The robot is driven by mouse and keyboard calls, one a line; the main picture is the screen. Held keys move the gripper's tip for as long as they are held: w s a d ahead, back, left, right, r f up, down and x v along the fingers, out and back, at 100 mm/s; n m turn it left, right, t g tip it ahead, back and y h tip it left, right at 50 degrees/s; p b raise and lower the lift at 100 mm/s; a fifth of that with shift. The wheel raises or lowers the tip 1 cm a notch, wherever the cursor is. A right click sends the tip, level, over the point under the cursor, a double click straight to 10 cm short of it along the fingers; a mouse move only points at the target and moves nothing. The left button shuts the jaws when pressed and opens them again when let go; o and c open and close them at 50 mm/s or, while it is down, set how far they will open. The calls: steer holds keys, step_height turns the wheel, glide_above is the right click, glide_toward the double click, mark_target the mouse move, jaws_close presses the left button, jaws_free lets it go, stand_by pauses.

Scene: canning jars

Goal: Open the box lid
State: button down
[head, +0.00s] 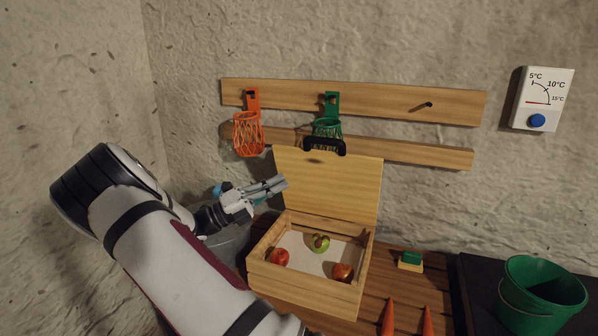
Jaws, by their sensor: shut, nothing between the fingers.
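The wooden box (306,291) stands on the wooden table in the middle of the head view. Its lid (330,188) stands raised at the back, leaning near upright against the wall side. A black handle (324,146) is at the lid's top edge. Inside the open box are a green apple (320,243) and two red apples (279,257). My gripper (281,183) is shut and empty, to the left of the raised lid and above the box's left rear corner. Whether a fingertip touches the lid's edge cannot be told.
Orange (249,134) and green (327,127) nets hang from a wall board above the lid. Right of the box are a green-topped block (411,260) and two orange cones (388,316). A green bucket (540,298) stands at the far right. A dial thermometer (542,99) hangs above.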

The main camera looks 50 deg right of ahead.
steer(key=w+d+r+p+x, duration=0.1)
steer(key=w+p+x, duration=0.1)
steer(key=x, duration=1)
steer(key=shift+d+p, duration=0.2)
steer(key=shift+p, duration=0.1)
steer(key=shift+w+d+r, duration=0.1)
steer(key=shift+r, duration=0.05)
steer(key=d+b, duration=0.1)
steer(key=w+d+r+b, duration=0.1)
steer(key=d, duration=0.1)
steer(key=shift+w+d+r, duration=0.15)
steer(key=shift+w+r, duration=0.05)
steer(key=shift+r, duration=0.2)
